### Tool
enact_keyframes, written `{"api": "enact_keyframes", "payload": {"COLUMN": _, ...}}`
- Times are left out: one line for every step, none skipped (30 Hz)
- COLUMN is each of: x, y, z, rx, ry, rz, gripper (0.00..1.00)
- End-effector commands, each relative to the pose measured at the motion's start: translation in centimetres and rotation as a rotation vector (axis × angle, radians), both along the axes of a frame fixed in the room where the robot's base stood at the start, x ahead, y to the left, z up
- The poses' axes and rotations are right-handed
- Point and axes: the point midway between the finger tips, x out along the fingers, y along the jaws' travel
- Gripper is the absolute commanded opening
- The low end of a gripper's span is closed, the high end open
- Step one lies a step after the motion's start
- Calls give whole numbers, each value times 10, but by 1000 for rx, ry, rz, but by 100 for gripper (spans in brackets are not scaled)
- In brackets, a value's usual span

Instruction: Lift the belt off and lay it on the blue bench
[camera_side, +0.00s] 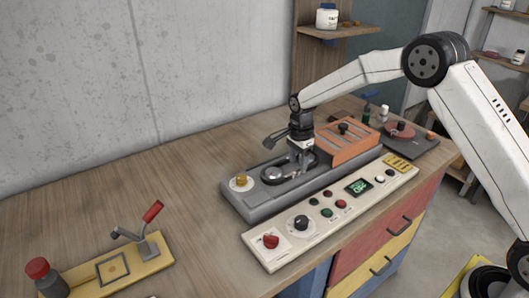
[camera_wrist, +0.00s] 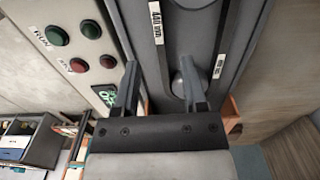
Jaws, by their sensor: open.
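The belt (camera_side: 287,179) is a dark loop lying around pulleys on a grey machine base (camera_side: 236,205). In the wrist view, the belt (camera_wrist: 158,55) shows as two black strands with white printed labels. My gripper (camera_side: 298,160) is just above the far end of the loop, pointing down. In the wrist view, my gripper (camera_wrist: 157,75) is open; the left strand appears to run between its fingers, and nothing is clamped. I cannot tell whether the fingers touch the belt. My gripper hides part of the loop. No blue bench top is clearly visible.
An orange slatted cover (camera_side: 350,146) stands close behind my gripper. A control panel (camera_side: 322,222) with knobs and buttons runs along the front. The wooden worktop (camera_side: 120,195) is clear between.

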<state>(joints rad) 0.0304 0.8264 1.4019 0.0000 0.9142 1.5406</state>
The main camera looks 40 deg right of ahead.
Motion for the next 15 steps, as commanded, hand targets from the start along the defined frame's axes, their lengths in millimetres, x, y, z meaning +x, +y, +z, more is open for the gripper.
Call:
{"api": "enact_keyframes", "payload": {"x": 0, "y": 0, "z": -7, "rx": 0, "ry": 1, "rz": 0, "gripper": 54}}
{"api": "enact_keyframes", "payload": {"x": 0, "y": 0, "z": -11, "rx": 0, "ry": 1, "rz": 0, "gripper": 54}}
{"api": "enact_keyframes", "payload": {"x": 0, "y": 1, "z": -15, "rx": 0, "ry": 2, "rz": 0, "gripper": 54}}
{"api": "enact_keyframes", "payload": {"x": 1, "y": 0, "z": -19, "rx": 0, "ry": 1, "rz": 0, "gripper": 54}}
{"api": "enact_keyframes", "payload": {"x": 1, "y": 0, "z": -21, "rx": 0, "ry": 0, "rz": 0, "gripper": 54}}
{"api": "enact_keyframes", "payload": {"x": 1, "y": 0, "z": -25, "rx": 0, "ry": -1, "rz": 0, "gripper": 54}}
{"api": "enact_keyframes", "payload": {"x": 1, "y": 0, "z": -28, "rx": 0, "ry": -1, "rz": 0, "gripper": 54}}
{"api": "enact_keyframes", "payload": {"x": 1, "y": 0, "z": -29, "rx": -1, "ry": -1, "rz": 0, "gripper": 54}}
{"api": "enact_keyframes", "payload": {"x": 1, "y": 0, "z": -31, "rx": -1, "ry": -1, "rz": 0, "gripper": 54}}
{"api": "enact_keyframes", "payload": {"x": 1, "y": 0, "z": -32, "rx": -1, "ry": -2, "rz": 0, "gripper": 54}}
{"api": "enact_keyframes", "payload": {"x": 1, "y": 0, "z": -32, "rx": -1, "ry": -2, "rz": 0, "gripper": 54}}
{"api": "enact_keyframes", "payload": {"x": 1, "y": 0, "z": -33, "rx": -1, "ry": -3, "rz": 0, "gripper": 54}}
{"api": "enact_keyframes", "payload": {"x": 1, "y": 0, "z": -33, "rx": -1, "ry": -3, "rz": 0, "gripper": 54}}
{"api": "enact_keyframes", "payload": {"x": 1, "y": 0, "z": -33, "rx": -1, "ry": -3, "rz": 0, "gripper": 54}}
{"api": "enact_keyframes", "payload": {"x": 1, "y": 0, "z": -32, "rx": -1, "ry": -3, "rz": 0, "gripper": 54}}
